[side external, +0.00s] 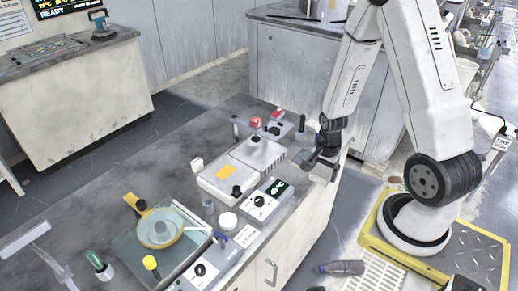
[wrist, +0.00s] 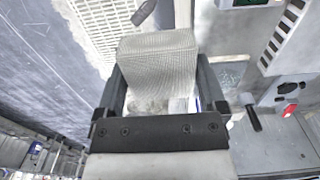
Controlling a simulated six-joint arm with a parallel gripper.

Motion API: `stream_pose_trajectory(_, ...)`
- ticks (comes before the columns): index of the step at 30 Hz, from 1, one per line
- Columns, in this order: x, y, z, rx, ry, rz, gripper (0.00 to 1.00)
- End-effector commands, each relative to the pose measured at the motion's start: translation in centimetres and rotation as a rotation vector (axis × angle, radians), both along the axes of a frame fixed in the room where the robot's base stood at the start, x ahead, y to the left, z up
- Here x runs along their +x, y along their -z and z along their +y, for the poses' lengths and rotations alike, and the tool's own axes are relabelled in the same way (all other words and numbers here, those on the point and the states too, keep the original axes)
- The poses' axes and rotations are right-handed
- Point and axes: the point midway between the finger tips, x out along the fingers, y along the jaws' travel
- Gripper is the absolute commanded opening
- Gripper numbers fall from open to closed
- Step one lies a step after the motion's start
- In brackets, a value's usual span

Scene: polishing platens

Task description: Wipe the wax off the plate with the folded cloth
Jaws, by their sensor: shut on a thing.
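My gripper (side external: 322,164) is at the right edge of the grey bench, beside the white control boxes. In the wrist view my gripper (wrist: 160,88) is shut on a pale grey, woven block, the folded cloth (wrist: 157,60), with one dark finger on each side. A round plate with a yellow ring (side external: 160,228) lies at the front left of the bench, well apart from my gripper. I cannot tell whether it is the waxed plate; no wax is clearly visible. A mottled patch (wrist: 229,73) shows right of the cloth.
White control boxes (side external: 243,170) with knobs stand between my gripper and the round plate. A green-handled tool (side external: 97,261) stands at the front left. A bottle (side external: 342,268) lies on the floor.

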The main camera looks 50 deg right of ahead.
Motion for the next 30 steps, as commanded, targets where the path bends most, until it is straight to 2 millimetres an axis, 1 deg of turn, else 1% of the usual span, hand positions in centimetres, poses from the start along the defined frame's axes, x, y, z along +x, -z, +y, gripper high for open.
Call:
stream_pose_trajectory(5,1.4,0.2,-0.2,-0.001,-0.002,-0.002,0.43)
stream_pose_trajectory(8,2.8,0.4,-0.3,-0.001,-0.003,-0.001,0.43)
stream_pose_trajectory(11,4.7,0.6,-0.3,-0.001,-0.004,-0.001,0.43)
stream_pose_trajectory(20,11.7,1.3,0.2,-0.001,-0.005,-0.001,0.43)
stream_pose_trajectory(26,16.2,1.6,1.4,-0.001,-0.005,-0.002,0.43)
stream_pose_trajectory(30,19.3,1.8,2.5,-0.001,-0.004,-0.002,0.43)
